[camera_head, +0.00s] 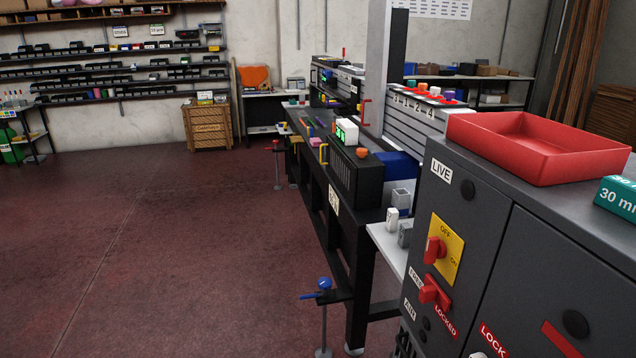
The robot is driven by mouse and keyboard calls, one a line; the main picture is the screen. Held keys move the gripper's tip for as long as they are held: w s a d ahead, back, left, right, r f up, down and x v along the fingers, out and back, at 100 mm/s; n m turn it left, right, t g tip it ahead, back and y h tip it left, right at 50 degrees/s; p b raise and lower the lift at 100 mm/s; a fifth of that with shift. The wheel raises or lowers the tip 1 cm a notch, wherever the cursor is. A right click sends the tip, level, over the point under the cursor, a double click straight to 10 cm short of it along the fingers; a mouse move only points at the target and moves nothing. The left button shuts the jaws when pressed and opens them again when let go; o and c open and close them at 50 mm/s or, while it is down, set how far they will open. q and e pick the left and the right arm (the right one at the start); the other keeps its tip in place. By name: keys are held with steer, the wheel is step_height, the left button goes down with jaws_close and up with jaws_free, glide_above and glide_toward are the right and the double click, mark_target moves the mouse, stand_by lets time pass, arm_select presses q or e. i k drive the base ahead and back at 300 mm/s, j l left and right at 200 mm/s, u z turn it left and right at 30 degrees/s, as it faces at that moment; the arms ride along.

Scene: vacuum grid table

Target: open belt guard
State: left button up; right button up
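No part labelled as a belt guard can be made out. A long dark workbench (345,228) in the middle carries machine parts. A black vented housing (355,180) stands at its near end, with a small unit with a green display (346,132) and an orange knob (362,152) on top. A yellow handle (323,154) shows at the bench's left side, and a red handle (365,111) by the tall grey column (376,70). I cannot tell which of these, if any, belongs to the guard. Neither of my grippers is in view.
A dark cabinet (484,225) with red switches fills the near right, bearing a red tray (537,147) and a teal box (617,197). A blue-handled clamp (325,284) juts out from the bench's near end. The red-brown floor (165,250) at left is clear.

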mark_target(343, 172)
steer(key=i+l+z, duration=0.15)
steer(key=i+z, duration=0.25)
steer(key=i+j+z, duration=0.2)
steer(key=z, duration=0.15)
steer(key=i+j+z, duration=0.2)
steer(key=z, duration=0.15)
steer(key=i+j+z, duration=0.1)
steer(key=j+z, duration=0.25)
